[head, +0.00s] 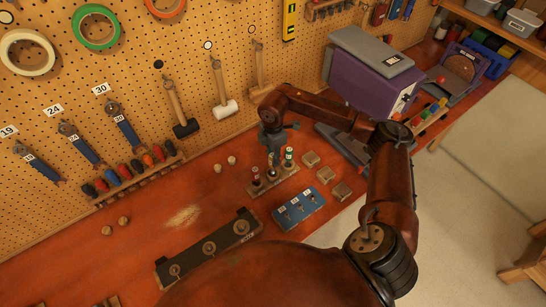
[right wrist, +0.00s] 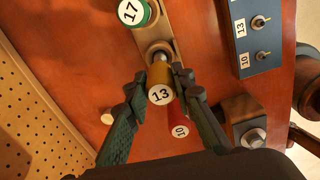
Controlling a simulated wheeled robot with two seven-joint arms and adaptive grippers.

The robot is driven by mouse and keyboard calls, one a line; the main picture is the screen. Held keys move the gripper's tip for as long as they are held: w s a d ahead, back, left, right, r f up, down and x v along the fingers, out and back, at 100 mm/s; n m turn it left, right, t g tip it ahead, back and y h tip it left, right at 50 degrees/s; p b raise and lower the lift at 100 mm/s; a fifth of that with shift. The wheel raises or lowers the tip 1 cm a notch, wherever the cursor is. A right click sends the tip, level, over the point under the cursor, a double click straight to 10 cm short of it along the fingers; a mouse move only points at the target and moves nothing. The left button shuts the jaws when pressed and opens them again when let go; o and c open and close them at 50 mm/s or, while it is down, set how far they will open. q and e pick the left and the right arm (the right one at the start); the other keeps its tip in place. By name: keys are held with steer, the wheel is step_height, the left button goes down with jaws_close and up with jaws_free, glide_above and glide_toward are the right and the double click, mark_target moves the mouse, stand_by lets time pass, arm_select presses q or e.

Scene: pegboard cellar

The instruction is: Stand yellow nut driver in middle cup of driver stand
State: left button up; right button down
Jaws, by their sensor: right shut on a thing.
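The yellow nut driver (right wrist: 160,84), marked 13, is held upright in my right gripper (right wrist: 163,92), whose fingers close on its handle from both sides. In the head view this gripper (head: 271,150) is over the middle of the driver stand (head: 276,182). The driver's metal shaft points down at the middle cup (right wrist: 157,50); I cannot tell how deep it sits. A green driver (right wrist: 133,12), marked 17, stands at one end of the stand and also shows in the head view (head: 289,156). A red driver (right wrist: 179,122), marked 10, stands at the other end. My left gripper is not in view.
A blue switch box (head: 298,208) lies in front of the stand, with wooden blocks (head: 325,174) to its right. A dark plate with round fittings (head: 208,248) lies front left. The pegboard (head: 210,100) with hanging tools rises behind. A purple machine (head: 365,75) stands back right.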

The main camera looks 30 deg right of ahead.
steer(key=shift+f, duration=0.1)
steer(key=shift+f+b, duration=0.65)
steer(key=shift+f, duration=0.35)
steer(key=c, duration=1.6)
jaws_free()
steer(key=shift+r+p, duration=2.95)
steer(key=shift+r, duration=2.1)
